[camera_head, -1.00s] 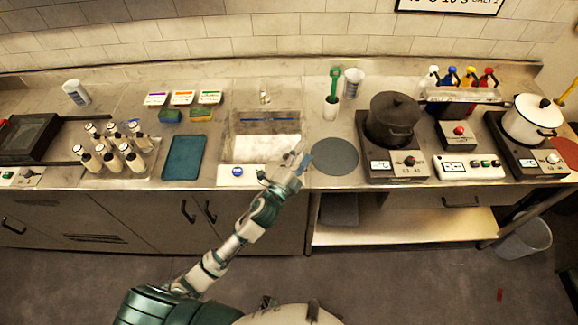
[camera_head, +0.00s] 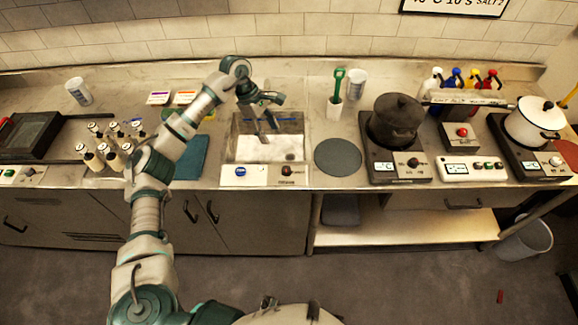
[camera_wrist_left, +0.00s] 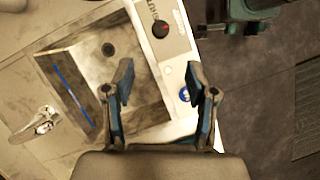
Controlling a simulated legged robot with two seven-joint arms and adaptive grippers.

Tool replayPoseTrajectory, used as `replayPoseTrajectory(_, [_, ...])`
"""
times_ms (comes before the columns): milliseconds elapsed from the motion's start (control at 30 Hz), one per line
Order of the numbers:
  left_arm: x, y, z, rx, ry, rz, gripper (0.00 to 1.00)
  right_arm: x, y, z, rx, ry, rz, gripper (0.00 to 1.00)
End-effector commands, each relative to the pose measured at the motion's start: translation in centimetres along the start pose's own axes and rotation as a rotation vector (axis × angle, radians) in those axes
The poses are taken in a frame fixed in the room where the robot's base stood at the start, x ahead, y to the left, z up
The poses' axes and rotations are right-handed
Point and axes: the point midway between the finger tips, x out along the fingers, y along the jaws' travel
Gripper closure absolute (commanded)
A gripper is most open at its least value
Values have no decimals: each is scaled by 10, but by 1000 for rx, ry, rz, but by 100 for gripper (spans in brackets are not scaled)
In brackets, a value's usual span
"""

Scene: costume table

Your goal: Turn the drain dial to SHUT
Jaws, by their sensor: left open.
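The drain dial is a small black knob (camera_head: 287,170) with a red mark, on the right of the pale panel along the sink's front edge. It also shows in the left wrist view (camera_wrist_left: 160,28), beyond the fingertips and clear of them. Lettering beside it is too small to read surely. A blue button (camera_head: 240,171) sits at the panel's left end. My left gripper (camera_head: 266,132) hangs above the sink basin (camera_head: 236,133), open and empty, its fingers apart in the wrist view (camera_wrist_left: 160,72).
The faucet (camera_wrist_left: 40,125) is behind the basin. A dark drain hole (camera_wrist_left: 108,48) shows in its floor. A blue mat (camera_head: 194,158) and several bottles (camera_head: 105,158) stand left; a grey disc (camera_head: 338,157) and a black pot (camera_head: 395,120) on a hotplate stand right.

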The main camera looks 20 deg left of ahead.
Motion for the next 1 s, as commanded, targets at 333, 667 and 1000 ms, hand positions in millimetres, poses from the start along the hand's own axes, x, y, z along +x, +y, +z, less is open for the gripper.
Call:
replayPoseTrajectory(333, [73,-1,3,-3,-2,-5,43,-5,-27,8,2,-2,-31,60])
replayPoseTrajectory(667, [145,0,9,-2,2,-3,43,-12,-19,4,-2,5,-23,60])
replayPoseTrajectory(1000, [169,-1,0,-2,-7,1,43,-13,-2,6,-1,0,-2,60])
